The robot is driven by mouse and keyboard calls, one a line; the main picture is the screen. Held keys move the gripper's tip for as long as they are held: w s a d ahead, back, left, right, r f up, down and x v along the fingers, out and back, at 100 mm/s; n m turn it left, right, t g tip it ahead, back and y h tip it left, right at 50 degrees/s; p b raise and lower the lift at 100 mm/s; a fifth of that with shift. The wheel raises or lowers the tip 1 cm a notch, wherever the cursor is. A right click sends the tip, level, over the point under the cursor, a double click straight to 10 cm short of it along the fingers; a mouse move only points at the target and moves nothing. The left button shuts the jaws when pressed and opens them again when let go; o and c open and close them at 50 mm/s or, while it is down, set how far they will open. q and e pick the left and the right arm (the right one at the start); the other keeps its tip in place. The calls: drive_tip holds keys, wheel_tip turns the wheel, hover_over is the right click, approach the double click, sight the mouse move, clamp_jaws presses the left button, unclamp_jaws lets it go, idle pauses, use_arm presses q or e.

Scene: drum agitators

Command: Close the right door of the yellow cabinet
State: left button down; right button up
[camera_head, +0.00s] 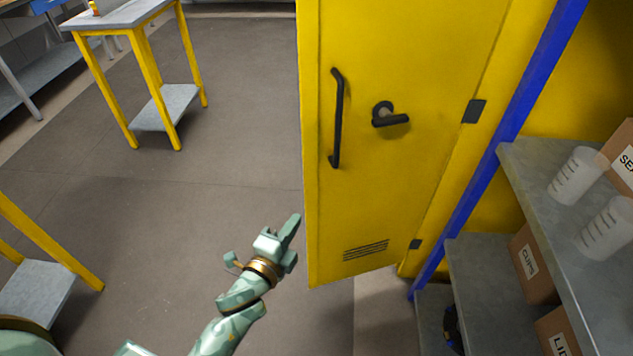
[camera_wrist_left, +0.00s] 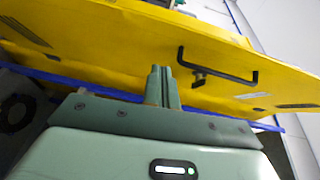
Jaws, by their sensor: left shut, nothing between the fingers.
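The yellow cabinet's door (camera_head: 415,60) stands swung out into the room, with floor showing beyond its free left edge. Its face carries a long black bar handle (camera_head: 337,118) and a black latch lever (camera_head: 389,115); dark hinges (camera_head: 473,111) are on its right side. My left gripper (camera_head: 294,222) is shut and empty, just left of the door's lower free edge, below the handle. In the left wrist view, the shut fingers (camera_wrist_left: 161,75) point toward the yellow door (camera_wrist_left: 120,50), with the handle (camera_wrist_left: 217,70) to their right. I cannot tell whether they touch it. My right gripper is not in view.
Right of the blue post (camera_head: 520,105), grey shelves (camera_head: 545,190) hold clear beakers (camera_head: 577,175) and brown boxes (camera_head: 533,265). A yellow-legged table (camera_head: 120,14) stands at the upper left, another (camera_head: 35,285) at the lower left. The floor between is clear.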

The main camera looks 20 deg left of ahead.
use_arm(q)
drive_tip(key=d+m+h, duration=0.1)
drive_tip(key=d, duration=0.1)
drive_tip(key=b, duration=0.2)
approach(325, 172)
drive_tip(key=w+d, duration=0.2)
drive_tip(key=d, duration=0.1)
drive_tip(key=w+a, duration=0.1)
drive_tip(key=w, duration=0.2)
drive_tip(key=shift+a+f, duration=0.2)
drive_tip(key=shift+a, duration=0.2)
drive_tip(key=shift+w+a, duration=0.25)
drive_tip(key=shift+w, duration=0.1)
